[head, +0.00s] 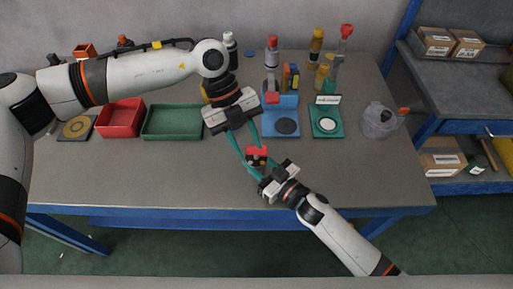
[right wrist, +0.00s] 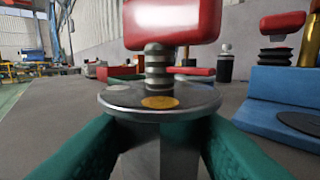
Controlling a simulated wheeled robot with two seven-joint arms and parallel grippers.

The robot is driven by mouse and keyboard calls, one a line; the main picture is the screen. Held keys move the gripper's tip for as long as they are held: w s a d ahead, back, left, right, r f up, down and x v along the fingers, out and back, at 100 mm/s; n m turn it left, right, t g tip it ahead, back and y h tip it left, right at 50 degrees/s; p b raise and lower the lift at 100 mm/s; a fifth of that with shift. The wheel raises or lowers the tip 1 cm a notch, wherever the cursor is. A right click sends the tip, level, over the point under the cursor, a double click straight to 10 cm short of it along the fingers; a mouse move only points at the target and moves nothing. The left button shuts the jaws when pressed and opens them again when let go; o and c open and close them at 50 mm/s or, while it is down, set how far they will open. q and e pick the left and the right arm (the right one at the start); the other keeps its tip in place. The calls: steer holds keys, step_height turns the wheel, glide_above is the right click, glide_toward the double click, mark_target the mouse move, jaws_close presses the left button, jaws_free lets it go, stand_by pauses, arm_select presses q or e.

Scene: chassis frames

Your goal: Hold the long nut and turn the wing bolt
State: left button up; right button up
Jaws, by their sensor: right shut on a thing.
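The wing bolt's red head (head: 257,150) stands above the front middle of the bench. In the right wrist view the red head (right wrist: 172,22) sits on a ribbed metal shank above a round metal plate (right wrist: 125,98) with a gold disc on it. The grey long nut (right wrist: 160,150) is below the plate, between my right fingers. My right gripper (head: 257,170) is shut on it. My left gripper (head: 251,150) reaches down from behind, its teal fingers apart close to the red head. In the right wrist view no left finger shows against the head. The head's top is cut off there.
A red bin (head: 121,118) and a green tray (head: 172,122) stand at the back left. A blue stand (head: 281,118), a green stand (head: 326,118) and a clear jar (head: 378,120) stand at the back right. Bottles line the wall. The bench front is clear.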

mark_target(252, 146)
arm_select(q)
steer(key=w+a+f+n+t+h, duration=0.1)
steer(key=w+a+n+t+h, duration=0.1)
steer(key=a+n+h, duration=0.4)
steer(key=w+a+f+n+t+h, duration=0.1)
steer(key=a+f+n+t+h, duration=0.15)
steer(key=n, duration=0.55)
steer(key=shift+g+h, duration=0.25)
steer(key=shift+h, duration=0.2)
steer(key=x, duration=1.1)
steer(key=shift+w+d+r, duration=0.2)
steer(key=shift+w+d, duration=0.05)
steer(key=shift+d, duration=0.05)
jaws_close()
